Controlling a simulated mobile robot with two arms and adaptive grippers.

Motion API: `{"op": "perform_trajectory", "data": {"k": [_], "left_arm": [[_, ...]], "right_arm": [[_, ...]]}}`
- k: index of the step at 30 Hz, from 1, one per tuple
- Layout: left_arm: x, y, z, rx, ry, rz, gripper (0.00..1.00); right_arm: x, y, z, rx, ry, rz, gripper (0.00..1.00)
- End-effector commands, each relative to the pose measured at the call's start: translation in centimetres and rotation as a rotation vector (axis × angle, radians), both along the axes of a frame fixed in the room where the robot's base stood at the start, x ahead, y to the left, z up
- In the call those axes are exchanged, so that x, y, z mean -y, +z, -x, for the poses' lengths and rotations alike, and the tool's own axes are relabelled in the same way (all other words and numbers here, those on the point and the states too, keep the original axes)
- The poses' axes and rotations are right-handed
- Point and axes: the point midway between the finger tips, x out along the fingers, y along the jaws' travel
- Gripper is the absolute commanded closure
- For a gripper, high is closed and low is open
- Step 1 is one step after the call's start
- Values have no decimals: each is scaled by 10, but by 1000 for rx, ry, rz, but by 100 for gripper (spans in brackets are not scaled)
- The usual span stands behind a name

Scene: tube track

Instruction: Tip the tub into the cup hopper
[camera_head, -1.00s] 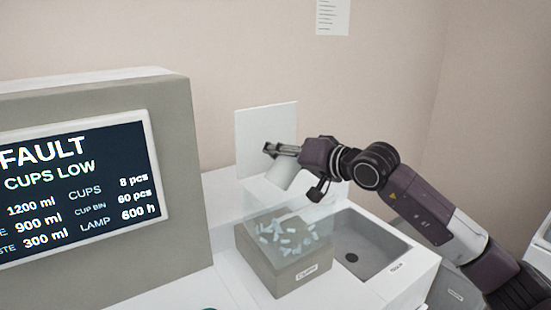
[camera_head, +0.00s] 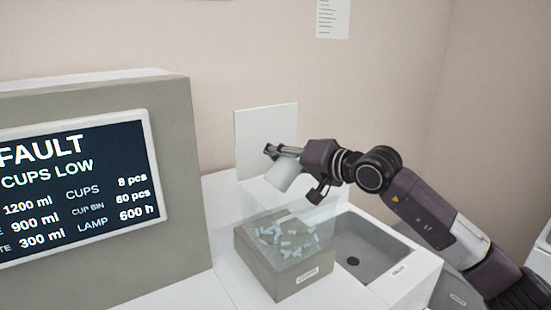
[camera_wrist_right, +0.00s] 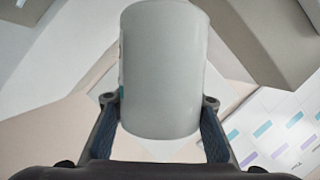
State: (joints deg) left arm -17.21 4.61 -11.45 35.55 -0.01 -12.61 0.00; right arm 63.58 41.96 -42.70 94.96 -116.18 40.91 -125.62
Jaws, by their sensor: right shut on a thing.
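The white tub (camera_head: 286,178) is in my right gripper (camera_head: 292,170), tilted above the cup hopper. In the right wrist view the tub (camera_wrist_right: 163,65) fills the middle, with a finger of my right gripper (camera_wrist_right: 160,104) on each side. The inside of the tub is hidden. The cup hopper (camera_head: 268,276) is a grey-beige box with a clear upper part and a label on its front. Several small pale pieces lie inside it. My left gripper is not in view.
A grey sink (camera_head: 375,255) lies just right of the hopper. A large machine with a dark screen (camera_head: 75,190) reading "FAULT, CUPS LOW" stands at the left. A white panel (camera_head: 266,132) stands against the wall behind the tub.

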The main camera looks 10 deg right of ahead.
Motion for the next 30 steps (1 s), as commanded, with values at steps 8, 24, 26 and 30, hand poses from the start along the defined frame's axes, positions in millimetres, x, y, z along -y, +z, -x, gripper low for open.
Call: {"op": "perform_trajectory", "data": {"k": [8,24,26,30], "left_arm": [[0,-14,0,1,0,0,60],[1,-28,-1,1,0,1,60],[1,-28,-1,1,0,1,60],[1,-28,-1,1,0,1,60]], "right_arm": [[0,-7,0,-20,0,-52,100],[-2,-10,0,-61,0,-150,100],[-2,-10,0,-60,1,-149,100],[-2,-10,0,-61,0,-148,100]]}}
